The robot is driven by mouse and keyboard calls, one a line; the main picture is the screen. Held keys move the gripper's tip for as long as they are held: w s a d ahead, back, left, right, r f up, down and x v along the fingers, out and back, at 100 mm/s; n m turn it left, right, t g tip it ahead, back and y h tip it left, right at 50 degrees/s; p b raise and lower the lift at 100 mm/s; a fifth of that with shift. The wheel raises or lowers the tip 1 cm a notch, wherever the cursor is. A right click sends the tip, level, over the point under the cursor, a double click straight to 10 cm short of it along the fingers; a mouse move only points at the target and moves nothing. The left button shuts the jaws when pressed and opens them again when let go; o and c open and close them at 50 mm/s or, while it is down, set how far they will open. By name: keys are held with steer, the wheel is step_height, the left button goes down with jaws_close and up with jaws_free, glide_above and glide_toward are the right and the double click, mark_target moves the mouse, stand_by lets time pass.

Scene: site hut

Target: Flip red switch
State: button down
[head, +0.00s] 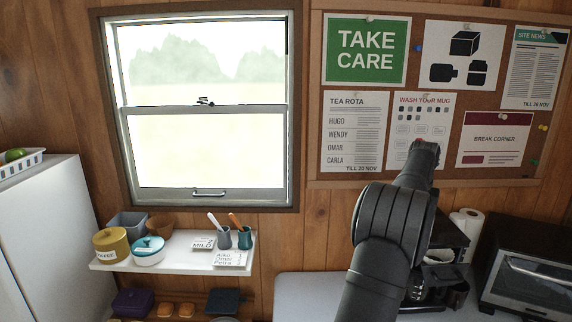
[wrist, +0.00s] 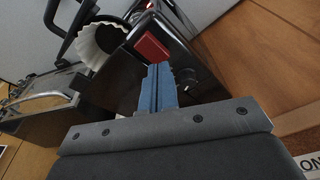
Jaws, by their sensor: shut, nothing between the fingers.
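The red switch (wrist: 152,47) is a small rocker on the dark side of the black coffee machine (wrist: 190,60) in the wrist view. My gripper (wrist: 160,66) has its blue fingers pressed together with nothing between them. Their tips sit just below the switch in the picture, close to its lower edge; I cannot tell whether they touch it. Which way the rocker is tilted is not clear. In the head view the coffee machine (head: 452,236) stands on the counter, partly behind my arm. The switch and my fingertips are hidden there.
A white paper filter (wrist: 100,45) sits beside the switch. A toaster oven (head: 530,280) and paper rolls (head: 468,221) stand right of the machine. A shelf (head: 185,250) with pots and mugs is at left. The counter (head: 310,295) is clear left of my arm.

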steer(key=shift+f, duration=0.8)
stand_by(0.4)
steer(key=shift+r, duration=3.5)
